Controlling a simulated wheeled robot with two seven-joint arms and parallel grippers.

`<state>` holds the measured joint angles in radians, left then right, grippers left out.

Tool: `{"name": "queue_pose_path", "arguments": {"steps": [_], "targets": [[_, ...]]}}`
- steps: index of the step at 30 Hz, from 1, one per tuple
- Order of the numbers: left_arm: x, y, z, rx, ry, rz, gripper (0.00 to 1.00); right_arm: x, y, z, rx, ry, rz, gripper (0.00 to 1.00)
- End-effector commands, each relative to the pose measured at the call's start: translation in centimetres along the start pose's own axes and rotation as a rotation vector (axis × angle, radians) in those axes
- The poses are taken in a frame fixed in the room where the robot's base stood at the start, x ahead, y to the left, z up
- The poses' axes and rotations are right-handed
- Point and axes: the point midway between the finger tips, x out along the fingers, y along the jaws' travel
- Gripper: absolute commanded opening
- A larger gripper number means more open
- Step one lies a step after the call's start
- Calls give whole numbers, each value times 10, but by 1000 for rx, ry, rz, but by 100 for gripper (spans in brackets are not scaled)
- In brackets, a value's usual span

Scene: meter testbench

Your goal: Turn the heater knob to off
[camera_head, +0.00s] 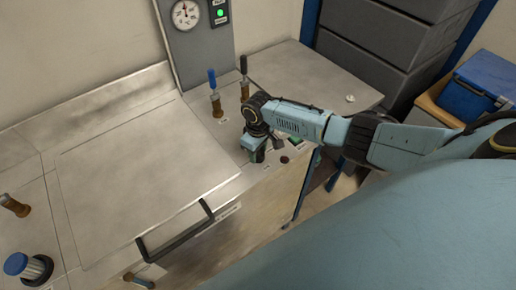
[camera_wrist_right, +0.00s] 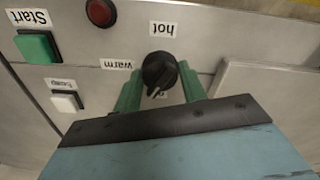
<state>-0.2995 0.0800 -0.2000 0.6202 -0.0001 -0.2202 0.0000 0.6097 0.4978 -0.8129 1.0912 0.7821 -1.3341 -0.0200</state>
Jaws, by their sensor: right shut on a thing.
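The heater knob (camera_wrist_right: 160,66) is round and black, on the grey metal panel in the right wrist view. A "hot" label (camera_wrist_right: 163,29) is above it and a "warm" label (camera_wrist_right: 116,64) is to its left in that picture. A third label below it is mostly hidden. The knob's pale mark points down, slightly left, toward that label. My right gripper (camera_head: 257,154) reaches down to the bench's front strip. Its green fingers (camera_wrist_right: 190,82) are on both sides of the knob, shut on it. In the head view the gripper hides the knob. My left gripper is not in view.
A green Start button (camera_wrist_right: 37,47), a white button (camera_wrist_right: 64,102) and a red round one (camera_wrist_right: 100,12) are near the knob. Valves with a blue (camera_head: 213,80) and a black handle (camera_head: 244,68) stand behind the gripper. A lid with a black handle (camera_head: 176,238) lies left.

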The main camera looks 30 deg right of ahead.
Motion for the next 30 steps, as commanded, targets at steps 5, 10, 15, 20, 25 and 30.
{"name": "queue_pose_path", "arguments": {"steps": [5, 10, 15, 20, 25, 30], "targets": [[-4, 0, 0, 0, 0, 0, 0, -1, 0, 0, -160, 1, -1, 19], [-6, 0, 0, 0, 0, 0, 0, -1, 0, -1, -290, 1, -1, 19], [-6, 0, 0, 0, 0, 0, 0, -1, 0, -1, -391, 2, 0, 19], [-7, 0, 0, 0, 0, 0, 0, -1, 0, -1, -452, 3, 0, 19], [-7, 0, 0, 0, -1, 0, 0, -1, 0, -1, -486, 3, 0, 19], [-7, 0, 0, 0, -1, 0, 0, -1, 0, -1, -497, 3, 0, 19]]}}
